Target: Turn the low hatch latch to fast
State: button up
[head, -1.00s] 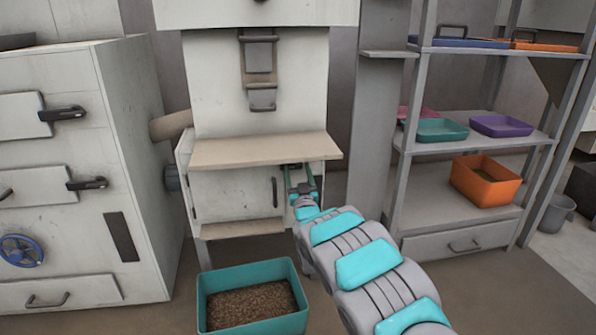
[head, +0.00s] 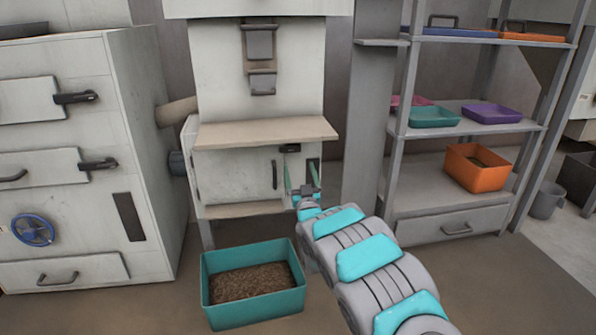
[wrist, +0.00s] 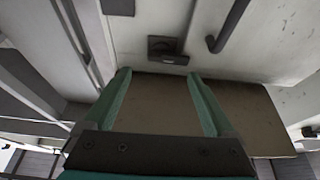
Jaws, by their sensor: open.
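The low hatch (head: 235,177) is a pale door under a tan ledge, with a dark upright handle (head: 275,175) at its right. The latch (head: 290,148) is a small dark piece just under the ledge, right of the handle. In the wrist view, which looks upside down, the latch (wrist: 166,46) is a dark block on the pale face, close to the ledge. My gripper (head: 301,172) is open and empty, below and in front of the latch. In the wrist view its teal fingertips (wrist: 158,76) are spread, with the latch beyond them, apart. I cannot tell the latch's setting.
The tan ledge (head: 260,132) juts out just above the latch. A teal bin of pellets (head: 208,300) stands on the floor below the hatch. A grey shelf rack (head: 440,190) with trays stands at right, a cabinet (head: 60,215) at left. Floor in front is partly clear.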

jog(key=s+d+r+m+g+h+p, duration=0.1)
jog(key=s+d+r+g+h+p, duration=0.2)
jog(key=d, duration=0.4)
jog(key=s+d+r+m+g+h, duration=0.1)
jog(key=s+d+g+h, duration=0.25)
jog(key=d, duration=0.45)
jog(key=s+d+m+g+p, duration=0.1)
jog(key=s+d+g, duration=0.35)
jog(key=s, duration=0.55)
jog(key=s+d+g+p, duration=0.1)
jog(key=s+g, duration=0.5)
jog(key=s, duration=1.8)
jog(key=s+d+r+g+p, duration=0.1)
jog(key=s+g, duration=0.5)
jog(key=s, duration=1.8)
jog(key=shift+s+d+r+p, duration=0.35)
jog(key=shift+d+p, duration=0.4)
jog(key=shift+p, duration=0.35)
